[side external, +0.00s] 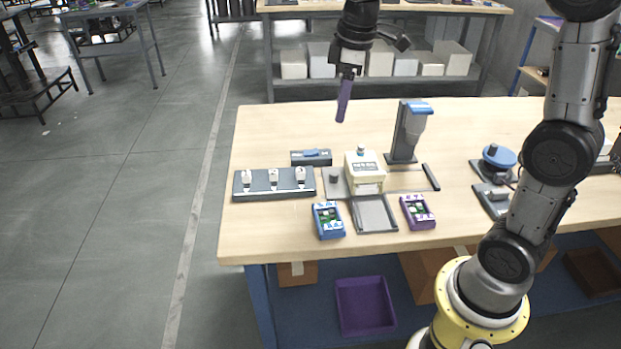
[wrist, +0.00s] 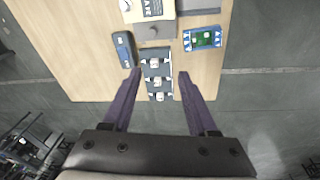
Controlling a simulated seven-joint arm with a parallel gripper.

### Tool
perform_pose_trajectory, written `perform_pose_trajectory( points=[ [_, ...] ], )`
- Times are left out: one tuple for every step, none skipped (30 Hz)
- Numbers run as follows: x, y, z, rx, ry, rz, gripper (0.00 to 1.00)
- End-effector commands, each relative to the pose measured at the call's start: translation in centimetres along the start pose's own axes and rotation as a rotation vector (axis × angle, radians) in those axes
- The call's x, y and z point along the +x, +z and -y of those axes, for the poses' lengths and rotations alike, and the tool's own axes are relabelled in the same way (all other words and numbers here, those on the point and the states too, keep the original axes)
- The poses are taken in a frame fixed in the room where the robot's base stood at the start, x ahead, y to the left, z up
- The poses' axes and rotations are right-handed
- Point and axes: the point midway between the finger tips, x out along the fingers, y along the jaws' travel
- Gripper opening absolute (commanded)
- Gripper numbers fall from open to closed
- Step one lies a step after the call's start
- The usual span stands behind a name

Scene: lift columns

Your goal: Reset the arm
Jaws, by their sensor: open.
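My gripper (side external: 343,112) hangs above the back left part of the wooden table (side external: 270,135), pointing down, clear of everything. In the wrist view its two purple fingers (wrist: 160,74) are apart with nothing between them. A dark rack (side external: 275,190) with three white-topped pieces stands at the table's left; the wrist view shows it beyond the fingertips (wrist: 157,69). A grey column with a blue top (side external: 408,130) stands upright behind a cream box-shaped machine (side external: 364,172).
A blue tray (side external: 328,220) and a purple tray (side external: 417,212) hold green boards, with a grey framed plate (side external: 374,213) between them. A blue round device (side external: 499,156) stands at right. The table's back left is clear.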

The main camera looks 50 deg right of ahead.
Motion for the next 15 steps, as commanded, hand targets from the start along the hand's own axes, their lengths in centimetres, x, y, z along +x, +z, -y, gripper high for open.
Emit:
perform_pose_trajectory(
  points=[
    [-1.6, 0.8, 1.4, -0.002, 0.023, -0.031, 0.59],
    [-2.4, 1.3, 2.2, 0.001, 0.034, -0.046, 0.59],
    [-3.2, 2.0, 3.2, 0.009, 0.047, -0.066, 0.59],
    [-3.7, 2.6, 4.0, 0.017, 0.056, -0.081, 0.59],
    [-4.2, 3.2, 4.8, 0.027, 0.065, -0.096, 0.59],
    [-4.7, 4.0, 5.8, 0.041, 0.076, -0.117, 0.59],
    [-5.1, 4.6, 6.6, 0.054, 0.084, -0.133, 0.59],
    [-5.4, 5.3, 7.3, 0.068, 0.091, -0.148, 0.59],
    [-5.6, 6.2, 8.3, 0.089, 0.099, -0.168, 0.59],
    [-5.7, 6.9, 9.1, 0.106, 0.105, -0.185, 0.59],
    [-5.8, 7.6, 9.8, 0.124, 0.11, -0.201, 0.59],
    [-5.8, 8.6, 10.8, 0.15, 0.114, -0.221, 0.59],
    [-5.7, 9.3, 11.4, 0.172, 0.118, -0.237, 0.59],
    [-5.5, 10.0, 12.1, 0.194, 0.12, -0.252, 0.59],
    [-5.2, 10.9, 12.9, 0.224, 0.121, -0.27, 0.59]
  ],
)
